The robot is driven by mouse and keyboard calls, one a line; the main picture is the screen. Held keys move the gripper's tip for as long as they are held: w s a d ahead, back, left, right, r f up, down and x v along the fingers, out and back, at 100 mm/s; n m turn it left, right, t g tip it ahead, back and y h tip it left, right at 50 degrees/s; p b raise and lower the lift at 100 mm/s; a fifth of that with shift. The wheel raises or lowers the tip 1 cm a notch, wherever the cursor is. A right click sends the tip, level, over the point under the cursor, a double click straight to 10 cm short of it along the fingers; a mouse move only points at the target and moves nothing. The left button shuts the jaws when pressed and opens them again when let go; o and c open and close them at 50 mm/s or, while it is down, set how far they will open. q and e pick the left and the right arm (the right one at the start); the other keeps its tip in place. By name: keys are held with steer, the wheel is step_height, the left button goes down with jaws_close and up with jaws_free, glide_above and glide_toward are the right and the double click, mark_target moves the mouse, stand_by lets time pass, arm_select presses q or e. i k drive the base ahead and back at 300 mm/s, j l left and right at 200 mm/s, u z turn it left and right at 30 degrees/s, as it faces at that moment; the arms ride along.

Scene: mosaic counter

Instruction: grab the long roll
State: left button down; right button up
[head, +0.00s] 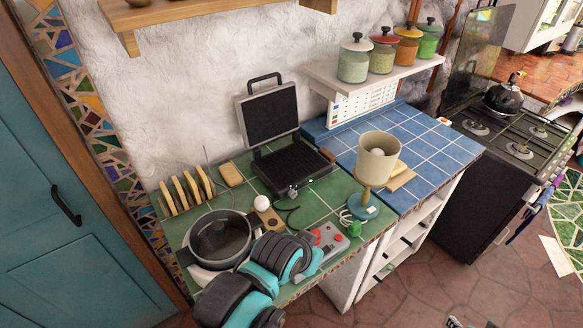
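I cannot surely pick out the long roll. A small tan, rounded block (231,174) lies on the green tiled counter behind the pot, and flat tan pieces (400,178) lie by the lamp on the blue tiles. My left arm, black and teal, reaches in from the bottom over the front of the green counter. Its fingers are not clearly visible; a dark curved piece (290,211) lies just beyond the arm, and I cannot tell whether it belongs to the gripper. Nothing is visibly held. My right gripper does not clearly show.
A pot (220,238), a rack with slices (186,191), an open grill press (290,165), a white ball (261,203), a lamp (378,160) and a red-grey device (328,237) crowd the green counter. Blue tiles (425,140) are mostly clear. Jars (383,55) stand on a shelf.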

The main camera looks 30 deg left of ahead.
mark_target(400, 166)
steer(key=i+l, duration=0.1)
steer(key=l, duration=0.25)
steer(key=i+l+u, duration=0.1)
steer(key=l, duration=0.25)
steer(key=i+l, duration=0.1)
steer(key=l, duration=0.3)
steer(key=i+l+u, duration=0.45)
steer(key=i+l, duration=0.5)
steer(key=i, duration=0.35)
